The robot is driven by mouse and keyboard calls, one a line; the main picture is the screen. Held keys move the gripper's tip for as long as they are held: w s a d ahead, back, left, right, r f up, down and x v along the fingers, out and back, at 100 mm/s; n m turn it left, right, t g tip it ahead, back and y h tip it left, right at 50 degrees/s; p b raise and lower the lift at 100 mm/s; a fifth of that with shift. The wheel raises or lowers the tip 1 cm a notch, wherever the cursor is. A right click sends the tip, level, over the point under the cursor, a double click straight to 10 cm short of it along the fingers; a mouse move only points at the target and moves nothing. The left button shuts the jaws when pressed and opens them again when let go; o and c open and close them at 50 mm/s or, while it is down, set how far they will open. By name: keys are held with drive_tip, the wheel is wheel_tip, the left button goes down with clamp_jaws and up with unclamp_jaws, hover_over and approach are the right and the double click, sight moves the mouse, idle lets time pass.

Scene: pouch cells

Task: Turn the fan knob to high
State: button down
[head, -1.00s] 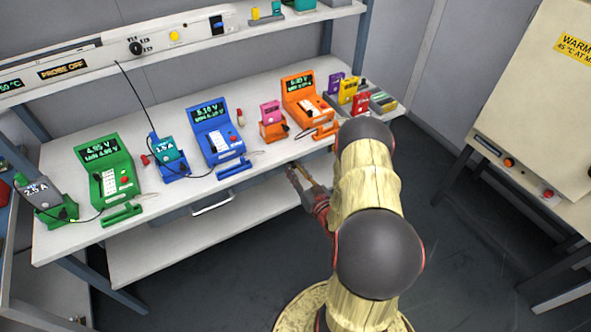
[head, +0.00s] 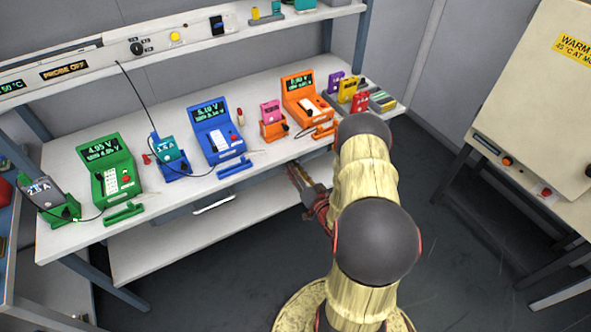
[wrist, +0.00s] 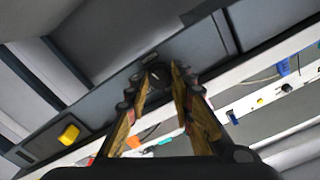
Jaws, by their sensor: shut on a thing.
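My gripper (head: 292,169) is at the front of the bench, just under the edge of its top in the head view. In the wrist view, my gripper (wrist: 159,72) has its two wooden-looking fingers on either side of a dark round knob (wrist: 155,74) on a dark grey panel (wrist: 105,104). The fingertips are shut on the knob, and they hide part of it. Its pointer and any marks around it cannot be read. In the head view the knob is hidden.
The white bench (head: 225,190) carries green, blue and orange meters with cables. A shelf rail above has another black knob (head: 137,48). A cream warming cabinet (head: 530,100) stands at right. The floor between is clear.

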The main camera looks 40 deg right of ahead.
drive_tip(key=shift+f, duration=0.15)
drive_tip(key=c, duration=1.5)
unclamp_jaws()
drive_tip(key=shift+c, duration=0.2)
drive_tip(key=v, duration=0.8)
